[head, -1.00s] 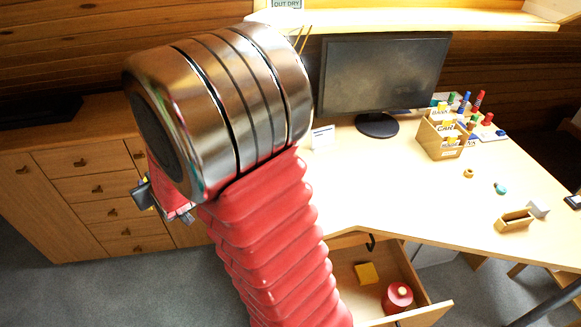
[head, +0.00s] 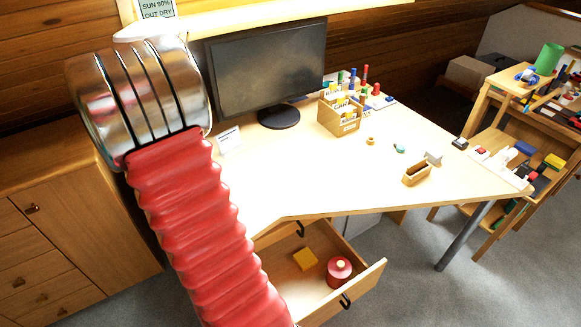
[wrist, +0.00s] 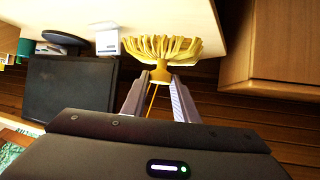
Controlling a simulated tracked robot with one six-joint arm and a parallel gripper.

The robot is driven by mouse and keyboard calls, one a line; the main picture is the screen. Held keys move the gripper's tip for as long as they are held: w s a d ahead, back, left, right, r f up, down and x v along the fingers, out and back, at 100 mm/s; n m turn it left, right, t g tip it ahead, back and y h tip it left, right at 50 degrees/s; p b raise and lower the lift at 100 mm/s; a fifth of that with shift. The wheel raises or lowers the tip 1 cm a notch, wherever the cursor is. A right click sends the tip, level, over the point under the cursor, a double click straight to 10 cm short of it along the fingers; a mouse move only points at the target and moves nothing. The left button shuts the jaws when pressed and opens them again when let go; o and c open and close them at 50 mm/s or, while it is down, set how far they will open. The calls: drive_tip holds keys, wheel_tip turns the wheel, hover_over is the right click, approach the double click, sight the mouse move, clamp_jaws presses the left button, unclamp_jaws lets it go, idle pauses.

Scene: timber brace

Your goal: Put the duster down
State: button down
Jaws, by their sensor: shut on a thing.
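The duster (wrist: 161,47) has a fan of yellow strands and a thin yellow handle. It shows in the wrist view, where the picture looks upside down. My gripper (wrist: 160,84) is shut on the duster just below its strands. The strands overlap the pale desk top (wrist: 175,14) in that view, and I cannot tell whether they touch it. In the head view my arm hides the gripper and the duster.
The desk (head: 330,180) carries a monitor (head: 268,68), a card box (head: 339,116), a small wooden tray (head: 416,173) and small items. An open drawer (head: 368,290) holds a yellow block (head: 305,259) and a red round container (head: 339,271). The desk's front middle is clear.

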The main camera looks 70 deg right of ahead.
drive_tip(key=s+d+f+m+g, duration=0.1)
drive_tip(key=s+d+m+g, duration=0.4)
drive_tip(key=s, duration=0.9)
drive_tip(key=s+d+f+m+g+h, duration=0.1)
drive_tip(key=s+d+m+g, duration=0.4)
drive_tip(key=s+d, duration=0.5)
drive_tip(key=s+g, duration=0.1)
drive_tip(key=s, duration=0.3)
drive_tip(key=shift+d+m, duration=0.2)
drive_tip(key=shift+m, duration=0.1)
drive_tip(key=shift+f, duration=0.1)
hover_over(279, 190)
drive_tip(key=shift+s+f, duration=0.1)
drive_tip(key=shift+f, duration=2.75)
drive_tip(key=shift+f, duration=2.05)
